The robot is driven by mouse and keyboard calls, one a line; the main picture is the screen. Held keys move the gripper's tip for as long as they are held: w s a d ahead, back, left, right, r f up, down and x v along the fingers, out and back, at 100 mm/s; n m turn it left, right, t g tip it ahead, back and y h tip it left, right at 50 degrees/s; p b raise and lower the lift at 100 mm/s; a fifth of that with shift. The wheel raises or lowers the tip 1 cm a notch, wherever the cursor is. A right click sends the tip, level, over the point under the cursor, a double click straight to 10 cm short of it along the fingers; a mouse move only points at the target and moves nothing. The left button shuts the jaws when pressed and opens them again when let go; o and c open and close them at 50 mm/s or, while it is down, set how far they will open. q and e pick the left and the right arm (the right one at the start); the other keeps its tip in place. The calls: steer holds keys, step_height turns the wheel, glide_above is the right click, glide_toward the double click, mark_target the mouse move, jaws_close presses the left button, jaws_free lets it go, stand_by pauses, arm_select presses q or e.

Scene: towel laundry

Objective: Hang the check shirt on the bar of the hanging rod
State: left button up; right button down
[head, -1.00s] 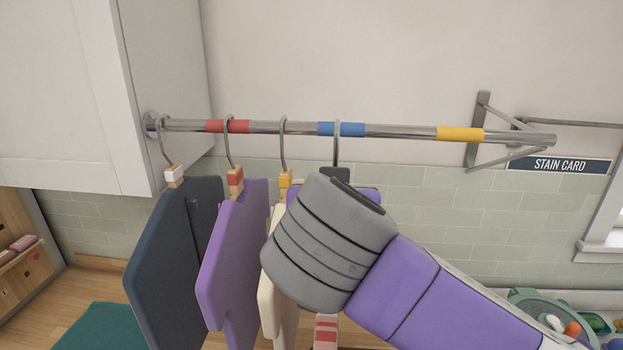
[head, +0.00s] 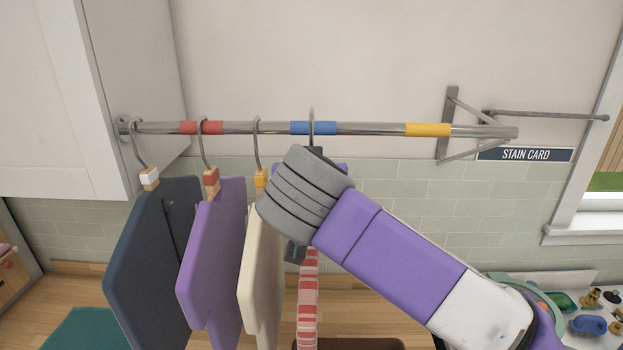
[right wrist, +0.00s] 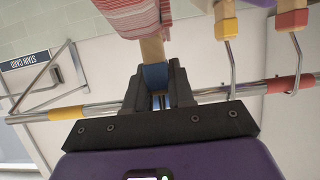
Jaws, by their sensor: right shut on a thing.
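The check shirt, red and white, hangs below my right wrist in the head view (head: 308,290), mostly hidden by the arm. It shows at the top of the right wrist view (right wrist: 135,14). My right gripper (right wrist: 157,88) is shut on the blue block (right wrist: 155,75) at its hanger's neck. The hanger's hook (head: 311,116) stands edge-on at the blue band of the bar (head: 370,129), its top above the bar. I cannot tell whether it is over the bar or in front of it. My left gripper is out of view.
Hanging left of the check shirt are a navy garment (head: 145,260), a purple one (head: 212,240) and a cream one (head: 260,265). A white cabinet (head: 60,90) closes the left end. The bar is free around the yellow band (head: 428,130).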

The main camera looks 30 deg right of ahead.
steer(key=shift+w+d+r+p, duration=0.1)
steer(key=shift+w+d+p, duration=0.5)
steer(key=shift+w, duration=0.45)
steer(key=shift+w+d+p, duration=0.35)
steer(key=shift+w+d, duration=0.35)
steer(key=shift+w, duration=0.3)
steer(key=shift+w+d+p, duration=0.5)
steer(key=shift+w+p, duration=0.15)
steer(key=shift+w, duration=0.2)
steer(key=shift+w+d+p, duration=0.5)
steer(key=shift+w+p, duration=0.1)
steer(key=shift+w, duration=0.25)
step_height(320, 180, down, 3)
steer(key=b, duration=0.4)
steer(key=c, duration=0.9)
jaws_free()
steer(key=b+v, duration=0.1)
steer(key=v, duration=0.6)
steer(key=shift+s+a, duration=0.1)
steer(key=shift+s, duration=0.1)
